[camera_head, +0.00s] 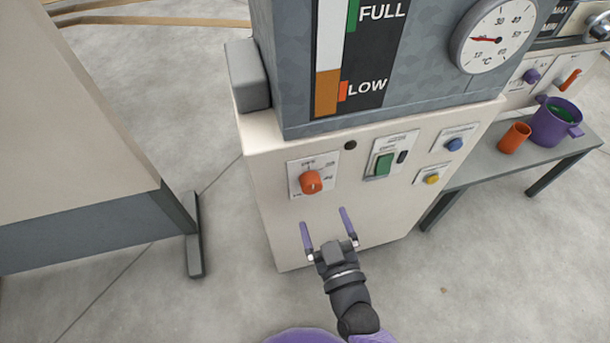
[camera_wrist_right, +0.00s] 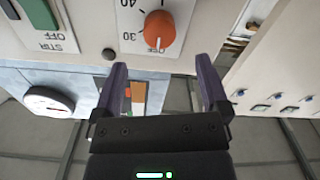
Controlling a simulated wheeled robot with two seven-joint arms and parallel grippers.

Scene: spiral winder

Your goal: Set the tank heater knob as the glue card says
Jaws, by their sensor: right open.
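The orange tank heater knob (camera_head: 311,182) sits on a white dial plate at the left of the cream cabinet's front panel. In the right wrist view the knob (camera_wrist_right: 160,29) shows upside down, its white mark pointing at OFF, with 30 and 40 along the scale. My right gripper (camera_head: 325,217) is open and empty, just below and in front of the knob in the head view. In the wrist view its fingers (camera_wrist_right: 165,70) are spread apart, clear of the knob. No glue card shows in either view. My left gripper is not in view.
The grey tank (camera_head: 425,75) stands on the cabinet, with a level gauge and a °C dial (camera_head: 497,36). A green switch (camera_head: 383,165), blue button (camera_head: 454,144) and yellow button (camera_head: 432,179) share the panel. A bench at right holds an orange cup (camera_head: 514,138) and purple pot (camera_head: 556,122).

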